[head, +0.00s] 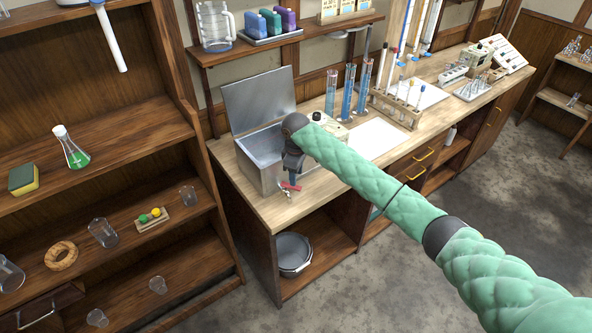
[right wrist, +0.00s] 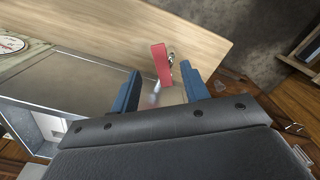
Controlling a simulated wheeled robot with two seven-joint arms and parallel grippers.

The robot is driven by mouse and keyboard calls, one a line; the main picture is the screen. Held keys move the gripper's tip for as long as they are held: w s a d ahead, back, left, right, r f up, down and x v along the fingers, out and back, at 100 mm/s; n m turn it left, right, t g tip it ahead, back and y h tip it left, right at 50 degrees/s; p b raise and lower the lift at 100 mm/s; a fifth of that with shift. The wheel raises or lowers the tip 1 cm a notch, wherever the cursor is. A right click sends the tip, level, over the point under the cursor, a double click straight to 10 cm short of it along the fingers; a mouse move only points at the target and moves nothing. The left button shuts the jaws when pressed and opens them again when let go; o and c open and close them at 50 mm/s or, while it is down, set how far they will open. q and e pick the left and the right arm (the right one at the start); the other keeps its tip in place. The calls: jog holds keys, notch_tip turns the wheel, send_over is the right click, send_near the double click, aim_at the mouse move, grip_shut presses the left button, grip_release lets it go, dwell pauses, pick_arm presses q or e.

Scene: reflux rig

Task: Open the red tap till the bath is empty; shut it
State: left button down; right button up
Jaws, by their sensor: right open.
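The bath (head: 258,177) is an open metal box at the left end of the bench, its lid raised. Its interior looks pale; I cannot tell the water level. The red tap (head: 291,187) sticks out low on its front. My right gripper (head: 292,178) is over the tap, pointing down, and partly hides the bath's right side. In the right wrist view, the tap's red handle (right wrist: 162,64) shows between the two blue fingertips (right wrist: 161,80), with a gap on each side. The right gripper is open and holds nothing. My left gripper is not in view.
A round metal pot (head: 294,254) stands on the shelf below the bench top. Tall blue-filled cylinders (head: 347,95) and a rack (head: 396,108) stand further right. A wooden shelf unit (head: 110,125) is at left. The floor in front is clear.

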aim_at(297, 187)
notch_tip(297, 187, down, 4)
jog(key=shift+f, duration=0.1)
notch_tip(297, 187, down, 3)
jog(key=shift+r, duration=0.2)
grip_shut()
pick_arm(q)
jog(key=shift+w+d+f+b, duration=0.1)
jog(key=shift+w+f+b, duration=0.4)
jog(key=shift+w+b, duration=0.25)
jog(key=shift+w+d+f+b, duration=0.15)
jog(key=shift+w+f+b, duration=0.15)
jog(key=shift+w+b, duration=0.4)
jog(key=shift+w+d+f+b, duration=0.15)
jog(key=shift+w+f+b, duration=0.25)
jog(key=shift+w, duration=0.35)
pick_arm(e)
jog(key=shift+w+f, duration=0.1)
